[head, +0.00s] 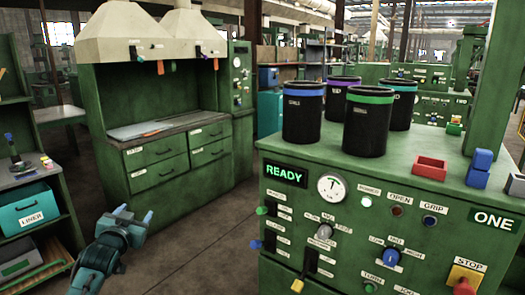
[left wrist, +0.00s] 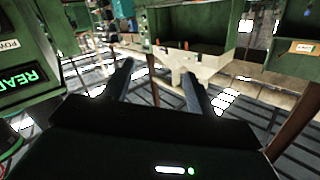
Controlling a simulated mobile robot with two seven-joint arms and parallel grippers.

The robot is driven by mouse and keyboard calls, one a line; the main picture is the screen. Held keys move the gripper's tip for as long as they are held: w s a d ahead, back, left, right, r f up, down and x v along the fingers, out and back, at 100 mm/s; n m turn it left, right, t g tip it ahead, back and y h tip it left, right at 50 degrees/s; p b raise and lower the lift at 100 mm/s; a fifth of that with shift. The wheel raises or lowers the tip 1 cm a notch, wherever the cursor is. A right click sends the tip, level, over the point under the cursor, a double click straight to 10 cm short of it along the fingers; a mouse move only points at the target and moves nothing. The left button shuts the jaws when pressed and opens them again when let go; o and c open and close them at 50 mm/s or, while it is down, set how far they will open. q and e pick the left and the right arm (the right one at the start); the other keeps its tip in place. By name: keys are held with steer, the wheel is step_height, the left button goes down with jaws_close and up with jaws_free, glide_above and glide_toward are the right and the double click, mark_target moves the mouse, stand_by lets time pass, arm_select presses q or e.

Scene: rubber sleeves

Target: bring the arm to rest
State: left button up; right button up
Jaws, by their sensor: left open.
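My left arm comes in from the lower left of the head view. Its gripper (head: 136,213) is in the air in front of the green cabinet, to the left of the machine marked ONE. The gripper is open, with nothing between its fingers. In the left wrist view both fingers of my left gripper (left wrist: 157,82) stand apart and the gap between them is empty. My right gripper is in neither view.
The green machine (head: 330,247) with dials and a READY display fills the right. Several black bins, one with a green rim (head: 370,128), and a red tray (head: 430,168) stand on it. A shelf with a teal LINER box (head: 24,207) is at left. Floor (head: 215,245) between is clear.

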arm_select(q)
steer(key=s+d+f+g+h, duration=0.2)
steer(key=s+d+f, duration=0.55)
steer(key=f, duration=0.35)
steer(key=s+d+f+g+h, duration=0.1)
steer(key=s+d+f, duration=0.3)
steer(key=s, duration=0.6)
steer(key=s+d+f+g+h, duration=0.1)
steer(key=s+d+f, duration=0.3)
steer(key=s, duration=0.6)
steer(key=s+d+f+g, duration=0.2)
steer(key=s+d+f, duration=0.2)
steer(key=s, duration=0.7)
steer(key=shift+d+f+h, duration=0.3)
steer(key=shift+h, duration=0.1)
